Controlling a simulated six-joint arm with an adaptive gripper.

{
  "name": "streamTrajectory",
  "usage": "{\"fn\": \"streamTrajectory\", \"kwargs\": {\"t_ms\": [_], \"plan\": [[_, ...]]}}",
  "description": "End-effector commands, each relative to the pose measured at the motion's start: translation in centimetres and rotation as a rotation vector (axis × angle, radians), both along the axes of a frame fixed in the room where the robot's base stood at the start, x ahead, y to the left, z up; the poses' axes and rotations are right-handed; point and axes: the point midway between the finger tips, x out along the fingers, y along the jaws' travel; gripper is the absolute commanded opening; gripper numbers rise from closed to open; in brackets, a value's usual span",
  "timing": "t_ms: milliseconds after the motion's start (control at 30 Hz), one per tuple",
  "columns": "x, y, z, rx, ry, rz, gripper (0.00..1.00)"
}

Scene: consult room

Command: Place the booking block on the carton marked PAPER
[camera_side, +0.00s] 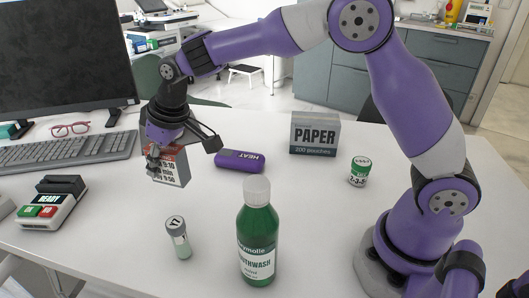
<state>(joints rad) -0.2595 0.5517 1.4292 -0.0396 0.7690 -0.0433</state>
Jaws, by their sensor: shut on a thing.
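My gripper (154,163) is shut on the booking block (174,168), a small upright block with a grey side and a red and white printed face. Its fingers cover the left part of the printed face. The block appears held above the white table, left of the middle. The carton marked PAPER (315,134) is a grey and white box standing at the back of the table, to the right of my gripper and well apart from it. Nothing is seen on its top.
A purple HEAT case (240,160) lies between block and carton. A green mouthwash bottle (258,235) and a capped vial (178,238) stand in front. A small green and white jar (359,172) is right. A card terminal (50,203), keyboard (67,150) and red glasses (70,128) are left.

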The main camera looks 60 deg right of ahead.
Motion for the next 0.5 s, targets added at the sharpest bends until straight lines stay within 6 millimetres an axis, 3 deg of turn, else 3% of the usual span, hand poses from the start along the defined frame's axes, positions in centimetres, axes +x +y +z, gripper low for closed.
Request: {"fn": "streamTrajectory", "kwargs": {"t_ms": [167, 367, 500], "plan": [[0.2, -3.1, 2.7, -0.010, -0.007, -0.101, 0.00], [-1.0, -12.3, 6.4, -0.031, -0.010, -0.414, 0.00], [-3.8, -19.2, 9.2, -0.032, -0.010, -0.685, 0.00]]}}
